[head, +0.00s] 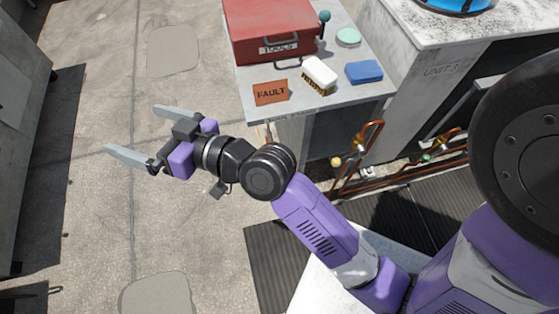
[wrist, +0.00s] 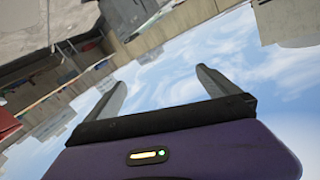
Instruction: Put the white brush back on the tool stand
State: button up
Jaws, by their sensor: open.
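The white brush (head: 319,74), with tan bristles along its lower edge, lies on the grey stand top (head: 345,101), in front of the red toolbox. I take this grey stand to be the tool stand. My gripper (head: 133,132) is open and empty in the head view, out over the concrete floor to the left of the stand and well apart from the brush. In the wrist view the two fingers of my gripper (wrist: 160,95) are spread with nothing between them. The brush does not show in the wrist view.
A red toolbox (head: 268,30), a brown FAULT tag (head: 270,92), a blue block (head: 364,72) and a mint-green round item (head: 348,37) share the stand top. Copper pipes with valves (head: 362,140) run beside the stand below. A condenser (head: 440,70) stands right. The left floor is open.

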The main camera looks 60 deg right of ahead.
jog(key=s+f+m+g+h, duration=0.1)
jog(key=s+f, duration=0.3)
jog(key=s, duration=0.5)
jog(key=s+f+m+g+h, duration=0.15)
jog(key=s+f, duration=0.35)
jog(key=s, duration=0.5)
jog(key=s+d+r+n, duration=0.1)
jog(key=s+n, duration=0.1)
jog(key=s, duration=0.4)
jog(key=s+d+r+n+y, duration=0.1)
jog(key=s+n, duration=0.1)
jog(key=s, duration=0.4)
jog(key=shift+s+d+r+n, duration=0.15)
jog(key=shift+d+r+n, duration=0.2)
jog(key=shift+r, duration=0.05)
jog(key=shift+c, duration=0.4)
